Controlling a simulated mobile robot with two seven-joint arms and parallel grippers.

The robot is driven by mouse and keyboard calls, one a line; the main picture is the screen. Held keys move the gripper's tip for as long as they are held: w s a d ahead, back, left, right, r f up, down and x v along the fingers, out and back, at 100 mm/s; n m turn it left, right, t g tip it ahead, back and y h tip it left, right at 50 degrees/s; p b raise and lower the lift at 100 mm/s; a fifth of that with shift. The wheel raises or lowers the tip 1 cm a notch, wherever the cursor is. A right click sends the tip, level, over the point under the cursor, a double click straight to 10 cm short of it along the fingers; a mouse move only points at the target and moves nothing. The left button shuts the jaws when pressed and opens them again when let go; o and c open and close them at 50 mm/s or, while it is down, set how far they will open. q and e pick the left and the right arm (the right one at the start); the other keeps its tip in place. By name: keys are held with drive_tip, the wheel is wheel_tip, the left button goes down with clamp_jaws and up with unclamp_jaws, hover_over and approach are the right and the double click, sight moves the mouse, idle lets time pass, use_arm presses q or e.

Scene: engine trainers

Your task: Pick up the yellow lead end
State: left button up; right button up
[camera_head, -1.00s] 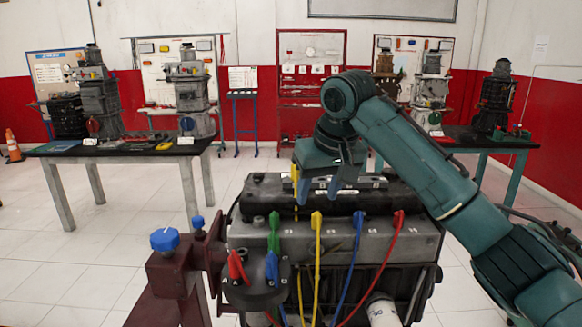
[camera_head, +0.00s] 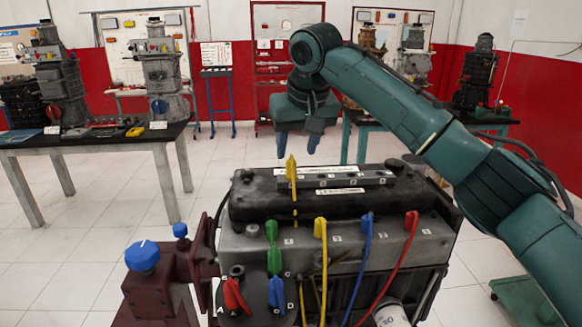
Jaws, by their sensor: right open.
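Two yellow lead ends show on the engine trainer. One yellow lead end (camera_head: 292,172) stands upright at the top cover's front edge, with a short yellow length below it. The other yellow lead end (camera_head: 320,228) sits on the grey front ledge, its yellow lead hanging down the front. My right gripper (camera_head: 298,147) is open and empty, fingers pointing down. In the picture it is just above the upright yellow end, apart from it; the depth between them is hard to tell. My left gripper is not in view.
The engine trainer (camera_head: 400,190) also carries green (camera_head: 272,236), blue (camera_head: 367,222) and red (camera_head: 411,221) lead ends. Lower left are more red and blue ends and a maroon stand with a blue knob (camera_head: 142,256). Tables with engine models stand behind; white floor is free at left.

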sight(292, 161)
drive_tip(key=shift+w+p+x, duration=0.15)
drive_tip(key=shift+p+x, duration=0.3)
drive_tip(key=shift+x, duration=0.9)
drive_tip(key=shift+w+p+x, duration=0.15)
drive_tip(key=shift+p+x, duration=0.25)
drive_tip(key=shift+x, duration=1)
drive_tip(key=shift+a+r, duration=0.1)
drive_tip(key=shift+r, duration=0.05)
drive_tip(key=shift+c, duration=0.4)
clamp_jaws()
